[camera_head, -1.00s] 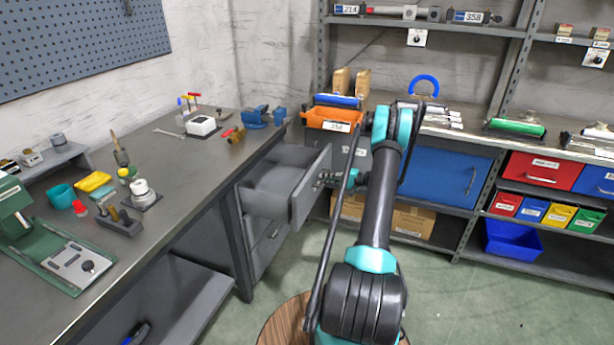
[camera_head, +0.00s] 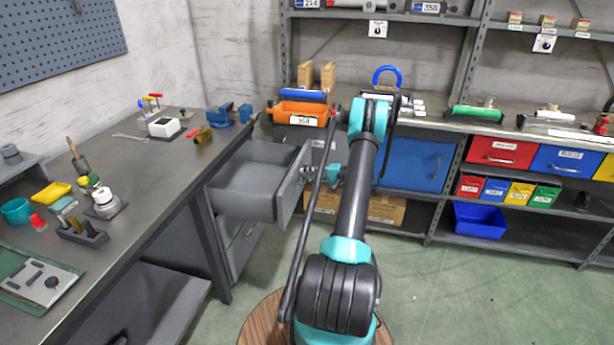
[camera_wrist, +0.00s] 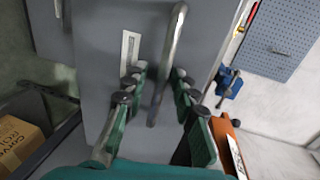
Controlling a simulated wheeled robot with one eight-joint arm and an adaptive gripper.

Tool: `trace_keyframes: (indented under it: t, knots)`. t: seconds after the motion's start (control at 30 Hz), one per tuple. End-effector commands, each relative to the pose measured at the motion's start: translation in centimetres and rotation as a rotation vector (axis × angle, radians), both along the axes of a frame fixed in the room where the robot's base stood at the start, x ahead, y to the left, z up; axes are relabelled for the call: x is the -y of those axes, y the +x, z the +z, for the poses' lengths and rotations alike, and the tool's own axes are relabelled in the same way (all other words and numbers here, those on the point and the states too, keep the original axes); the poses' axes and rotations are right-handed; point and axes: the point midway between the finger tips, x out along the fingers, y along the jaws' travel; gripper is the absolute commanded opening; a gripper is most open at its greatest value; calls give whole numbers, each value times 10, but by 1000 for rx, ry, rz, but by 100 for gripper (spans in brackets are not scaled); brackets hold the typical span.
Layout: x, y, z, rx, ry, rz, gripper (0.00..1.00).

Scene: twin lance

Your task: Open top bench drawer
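The top bench drawer (camera_head: 250,200) stands pulled out from the grey bench (camera_head: 135,185), and its empty inside shows in the head view. My gripper (camera_head: 308,172) is at the outer face of the drawer front, small and partly hidden by my arm. In the wrist view, the grey drawer front (camera_wrist: 105,40) carries a metal bar handle (camera_wrist: 168,60) and a pale label strip. My gripper (camera_wrist: 160,82) has its fingers apart, one on each side of the handle. I see gaps between fingers and bar, though contact deeper in is unclear.
A lower drawer (camera_head: 242,245) is closed below. An orange bin (camera_head: 300,113) and a blue bin (camera_head: 415,163) are on the shelving behind my arm. A blue vise (camera_head: 228,114) and several tools stand on the bench. Floor is free to the right (camera_head: 470,290).

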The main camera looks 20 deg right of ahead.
Motion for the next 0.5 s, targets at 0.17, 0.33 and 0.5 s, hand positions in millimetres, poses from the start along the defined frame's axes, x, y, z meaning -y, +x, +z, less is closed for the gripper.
trace_keyframes:
  t: [0.17,0.33,0.5]
  knots:
    - [0,0,0,0,0,0,30]
    - [3,-2,1,0,0,-1,30]
    - [22,-15,5,0,0,-3,30]
